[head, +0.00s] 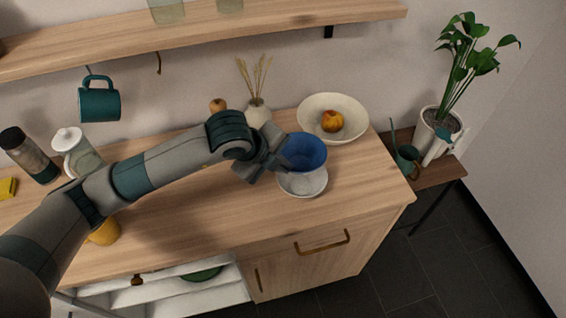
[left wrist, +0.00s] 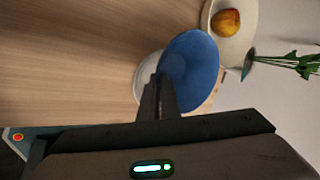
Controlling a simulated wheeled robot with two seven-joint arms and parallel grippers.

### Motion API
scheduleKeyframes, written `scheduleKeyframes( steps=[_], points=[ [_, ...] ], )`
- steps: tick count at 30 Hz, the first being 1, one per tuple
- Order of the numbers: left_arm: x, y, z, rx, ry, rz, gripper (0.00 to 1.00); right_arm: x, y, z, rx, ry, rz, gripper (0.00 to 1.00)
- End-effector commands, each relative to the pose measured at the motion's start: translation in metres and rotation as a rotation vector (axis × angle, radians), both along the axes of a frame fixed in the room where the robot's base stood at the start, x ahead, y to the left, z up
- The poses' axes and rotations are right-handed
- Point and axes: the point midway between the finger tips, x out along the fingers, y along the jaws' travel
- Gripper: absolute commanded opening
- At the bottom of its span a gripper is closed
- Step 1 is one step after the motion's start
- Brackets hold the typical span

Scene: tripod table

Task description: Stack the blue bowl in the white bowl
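The blue bowl (head: 305,150) is in the grip of my left gripper (head: 278,163), which is shut on the left side of its rim. In the head view the blue bowl is over the back part of the white bowl (head: 303,186), which stands on the wooden counter. The white bowl's front shows, and its back is hidden by the blue bowl. In the left wrist view the fingers (left wrist: 160,98) pinch the blue bowl (left wrist: 190,72), and only an edge of the white bowl (left wrist: 145,78) shows. I cannot tell whether the bowls touch. My right gripper is not in view.
A large cream bowl (head: 352,108) with an orange-yellow fruit (head: 332,121) stands just behind. A vase with dried stalks (head: 257,112) stands behind my gripper. A yellow mug (head: 104,233) is at the left front. The wooden counter (head: 210,220) is clear left of the white bowl.

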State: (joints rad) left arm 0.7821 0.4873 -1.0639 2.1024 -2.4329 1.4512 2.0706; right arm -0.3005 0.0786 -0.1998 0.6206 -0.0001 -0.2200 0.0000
Motion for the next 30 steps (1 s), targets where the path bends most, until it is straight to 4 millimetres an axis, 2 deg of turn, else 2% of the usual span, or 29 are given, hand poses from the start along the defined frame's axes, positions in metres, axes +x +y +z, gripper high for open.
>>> scheduleKeyframes(
  steps=[12,15,30],
  points=[
    [0.0004,-0.0002,-0.0087,-0.001,-0.001,0.000,0.00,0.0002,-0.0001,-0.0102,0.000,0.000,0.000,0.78],
    [0.0002,0.0001,-0.0075,0.001,-0.001,0.001,0.22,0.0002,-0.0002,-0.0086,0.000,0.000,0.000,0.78],
    [0.0003,0.0000,-0.0014,0.000,-0.001,0.001,0.22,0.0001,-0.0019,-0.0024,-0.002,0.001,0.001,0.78]
  ],
)
